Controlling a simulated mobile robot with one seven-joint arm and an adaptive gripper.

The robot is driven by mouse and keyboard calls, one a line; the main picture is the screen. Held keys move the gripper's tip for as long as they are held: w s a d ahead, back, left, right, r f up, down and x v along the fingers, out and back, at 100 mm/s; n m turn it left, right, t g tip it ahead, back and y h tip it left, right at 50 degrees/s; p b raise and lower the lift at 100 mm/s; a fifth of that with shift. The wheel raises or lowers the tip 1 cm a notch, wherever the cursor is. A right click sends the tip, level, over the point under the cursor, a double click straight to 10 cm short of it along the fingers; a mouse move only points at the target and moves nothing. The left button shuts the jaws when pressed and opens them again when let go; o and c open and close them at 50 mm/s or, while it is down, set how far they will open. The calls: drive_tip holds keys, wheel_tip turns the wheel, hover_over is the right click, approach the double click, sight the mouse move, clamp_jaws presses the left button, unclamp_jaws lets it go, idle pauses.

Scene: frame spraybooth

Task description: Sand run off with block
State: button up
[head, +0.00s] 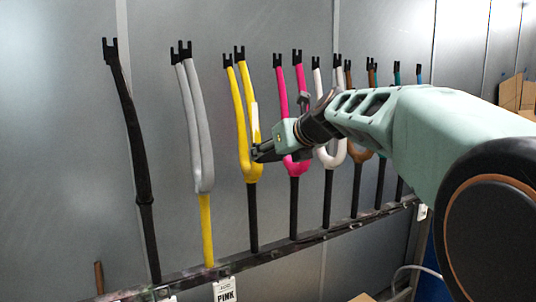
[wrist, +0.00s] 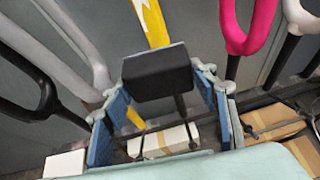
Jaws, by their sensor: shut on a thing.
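My gripper (wrist: 160,95) is shut on a dark sanding block (wrist: 157,72), which sits between its blue-padded fingers. In the head view my gripper (head: 264,152) is at the lower right of the yellow fork (head: 243,95), near where its two legs join. In the wrist view the block lies in front of the yellow fork (wrist: 153,27) and hides part of it. I cannot tell whether block and fork touch. A pale strip (head: 255,122) shows on the fork's right leg, and a white mark shows at the top of the wrist view.
A black fork (head: 133,120) and a grey fork (head: 197,120) stand left of the yellow one. A pink fork (head: 299,80) and several others stand close on the right. All rise from a dark rail (head: 275,253) along a grey wall. Cardboard boxes (wrist: 272,121) lie below.

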idle(0.3)
drive_tip(key=shift+s+d+r, duration=0.1)
drive_tip(key=shift+s+d, duration=0.3)
drive_tip(key=shift+s, duration=0.3)
drive_tip(key=shift+s+d+r, duration=0.1)
drive_tip(key=shift+s+d, duration=0.3)
drive_tip(key=shift+s, duration=0.3)
drive_tip(key=shift+f, duration=0.1)
